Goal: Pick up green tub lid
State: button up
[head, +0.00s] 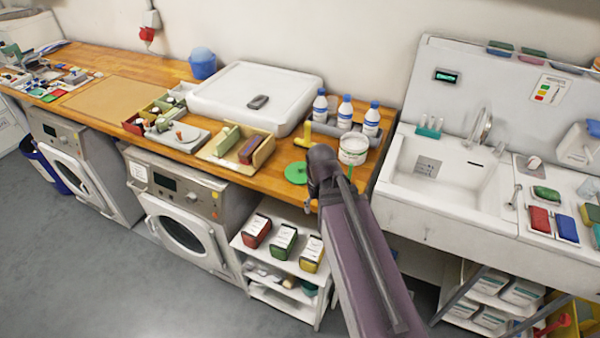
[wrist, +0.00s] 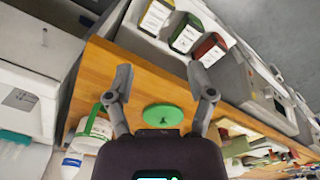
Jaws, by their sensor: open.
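The green tub lid (head: 297,172) is a flat round disc lying on the wooden counter, near its front edge. In the wrist view the lid (wrist: 162,115) shows a small knob or mark at its middle and lies between and beyond my fingers. My gripper (wrist: 160,85) is open and empty, with one finger on each side of the lid in the picture. In the head view my arm reaches over the counter just right of the lid, and its end hides the fingers. How high the fingers are above the counter cannot be told.
A white tub (head: 353,149) stands right of the lid, partly behind my arm. Three bottles with blue caps (head: 345,111) stand behind it. A yellow object (head: 307,133) is close behind the lid. A wooden box (head: 236,146) lies left. The sink (head: 445,168) is at the right.

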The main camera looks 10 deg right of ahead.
notch_tip(320, 180, up, 4)
jog(key=f+n+p, duration=0.1)
jog(key=n+p, duration=0.1)
jog(key=p, duration=0.1)
send_over(301, 167)
jog(key=shift+r, duration=0.25)
jog(key=shift+f, duration=0.15)
notch_tip(301, 167, down, 8)
jog(key=b, duration=0.8)
jog(key=shift+a+f, duration=0.1)
jog(key=shift+f, duration=0.1)
jog(key=shift+f+b, duration=2.6)
jog(key=shift+b, duration=0.15)
grip_shut()
